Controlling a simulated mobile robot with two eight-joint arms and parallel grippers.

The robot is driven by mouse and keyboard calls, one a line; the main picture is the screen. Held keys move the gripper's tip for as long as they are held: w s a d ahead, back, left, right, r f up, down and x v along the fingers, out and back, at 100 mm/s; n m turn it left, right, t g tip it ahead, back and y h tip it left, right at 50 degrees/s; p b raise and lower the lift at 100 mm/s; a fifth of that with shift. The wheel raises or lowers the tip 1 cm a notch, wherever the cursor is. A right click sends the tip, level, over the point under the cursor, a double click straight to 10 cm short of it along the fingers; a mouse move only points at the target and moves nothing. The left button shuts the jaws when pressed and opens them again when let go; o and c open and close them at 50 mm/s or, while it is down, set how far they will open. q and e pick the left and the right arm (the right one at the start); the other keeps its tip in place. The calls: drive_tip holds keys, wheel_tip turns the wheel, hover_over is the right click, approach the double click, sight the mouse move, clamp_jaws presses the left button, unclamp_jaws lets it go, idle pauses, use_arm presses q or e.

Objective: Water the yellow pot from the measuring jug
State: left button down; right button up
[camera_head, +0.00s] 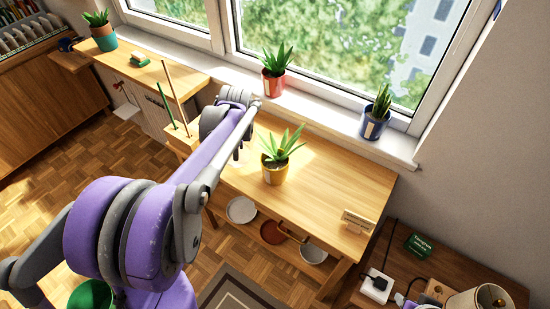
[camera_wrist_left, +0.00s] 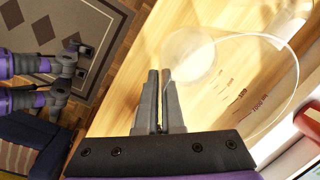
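The yellow pot (camera_head: 274,174) with a spiky green plant stands on the wooden bench (camera_head: 340,187) below the window. The clear measuring jug (camera_wrist_left: 240,92), with red and dark scale marks, shows in the left wrist view over the pale wood. My left gripper (camera_wrist_left: 161,76) has its fingers close together at the jug's near left side and appears shut on it; the exact contact is hard to see through the clear wall. In the head view my left arm hides most of the gripper and jug, left of the yellow pot. My right gripper is not clearly distinguishable.
A red pot (camera_head: 273,83) and a blue pot (camera_head: 373,125) with plants stand on the windowsill (camera_head: 325,112). Bowls sit on the lower shelf. The bench right of the yellow pot is mostly clear.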

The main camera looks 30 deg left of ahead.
use_arm(q)
drive_tip(key=shift+d+r+y, duration=0.2)
drive_tip(key=shift+d+y, duration=0.05)
drive_tip(key=shift+y, duration=0.05)
drive_tip(key=shift+w+d+r+y+b, duration=0.1)
drive_tip(key=shift+d+r+y+b, duration=0.65)
drive_tip(key=shift+y, duration=1.05)
drive_tip(key=shift+s+d+r+y+b, duration=0.1)
drive_tip(key=shift+d+y+b, duration=0.45)
drive_tip(key=shift+y+b, duration=0.95)
drive_tip(key=shift+w+d+r+y+b, duration=0.1)
drive_tip(key=shift+d+r+y+b, duration=0.45)
drive_tip(key=shift+y, duration=1.55)
